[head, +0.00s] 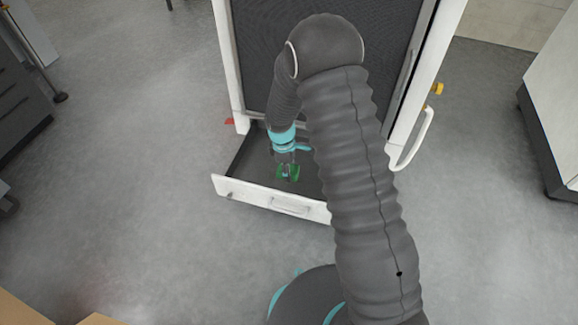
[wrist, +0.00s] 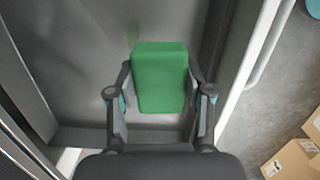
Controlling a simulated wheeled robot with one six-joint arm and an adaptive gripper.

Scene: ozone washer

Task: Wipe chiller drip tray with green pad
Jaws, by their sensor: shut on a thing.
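The drip tray (head: 248,154) is a dark, shallow tray with a white front, pulled out at the bottom of the chiller (head: 238,75). My gripper (head: 288,172) is down inside the tray, close behind its front wall. In the wrist view my gripper (wrist: 160,100) is shut on the green pad (wrist: 160,75), with one finger along each side of it. The pad also shows in the head view as a small green patch (head: 281,176), partly hidden by the fingers. The grey tray floor (wrist: 85,60) lies under the pad; I cannot tell whether they touch. My arm hides the tray's right part.
The tray's white front (head: 245,191) has a handle (head: 290,205). A white handle (head: 412,142) sticks out at the chiller's right. Cardboard boxes (wrist: 290,160) stand on the floor at lower right in the wrist view. The grey floor (head: 130,150) left of the chiller is clear.

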